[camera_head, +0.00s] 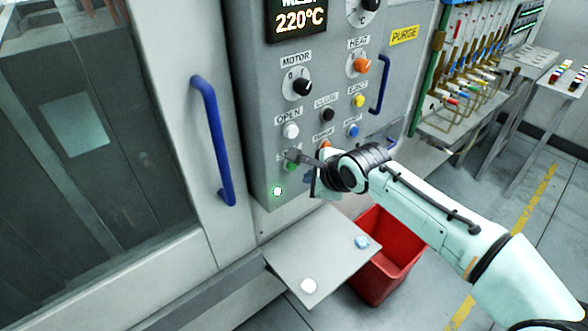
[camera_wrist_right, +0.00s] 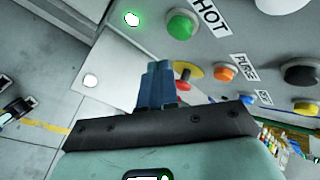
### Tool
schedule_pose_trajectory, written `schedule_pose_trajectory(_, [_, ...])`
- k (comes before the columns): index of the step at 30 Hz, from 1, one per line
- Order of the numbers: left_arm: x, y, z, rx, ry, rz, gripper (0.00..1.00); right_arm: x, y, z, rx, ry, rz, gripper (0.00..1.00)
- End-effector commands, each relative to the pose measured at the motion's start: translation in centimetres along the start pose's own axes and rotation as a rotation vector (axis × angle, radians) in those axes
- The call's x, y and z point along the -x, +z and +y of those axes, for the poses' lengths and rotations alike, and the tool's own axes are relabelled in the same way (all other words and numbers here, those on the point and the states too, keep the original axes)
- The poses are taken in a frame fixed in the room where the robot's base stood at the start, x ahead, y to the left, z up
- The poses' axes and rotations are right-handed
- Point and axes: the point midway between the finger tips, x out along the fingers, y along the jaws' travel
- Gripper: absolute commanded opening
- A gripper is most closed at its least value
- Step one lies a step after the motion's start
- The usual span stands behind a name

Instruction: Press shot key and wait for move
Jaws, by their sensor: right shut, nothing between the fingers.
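The shot key is a green round button (camera_head: 283,168) low on the grey control panel, partly covered by my right gripper in the head view. In the right wrist view the green button (camera_wrist_right: 182,24) shows clear beside a label of which "HOT" can be read. My right gripper (camera_head: 309,181) is in front of the panel's lower part, just right of the button. Its blue fingers (camera_wrist_right: 157,82) are shut together and empty. In the wrist view the fingertips appear below the green button; contact cannot be told. My left gripper is not in view.
A small green lamp (camera_head: 277,191) glows below the key. Other knobs and buttons crowd the panel, including a white button (camera_head: 291,131). A blue door handle (camera_head: 213,140) is at left. A grey shelf (camera_head: 310,250) and red bin (camera_head: 400,249) are below.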

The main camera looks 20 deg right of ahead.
Motion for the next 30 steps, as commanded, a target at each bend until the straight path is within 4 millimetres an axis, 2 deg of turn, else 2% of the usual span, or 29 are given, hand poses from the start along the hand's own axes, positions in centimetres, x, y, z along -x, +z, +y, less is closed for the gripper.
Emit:
schedule_pose_trajectory(3, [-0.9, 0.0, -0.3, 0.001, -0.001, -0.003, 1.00, 0.8, -0.7, 0.8, -0.001, -0.001, -0.001, 0.00])
schedule_pose_trajectory(10, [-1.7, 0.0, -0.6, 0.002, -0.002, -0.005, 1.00, 2.0, -1.5, 1.6, 0.000, 0.001, 0.000, 0.00])
schedule_pose_trajectory(30, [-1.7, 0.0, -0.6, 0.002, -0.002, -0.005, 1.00, 2.1, -1.5, 1.6, 0.000, 0.001, 0.000, 0.00])
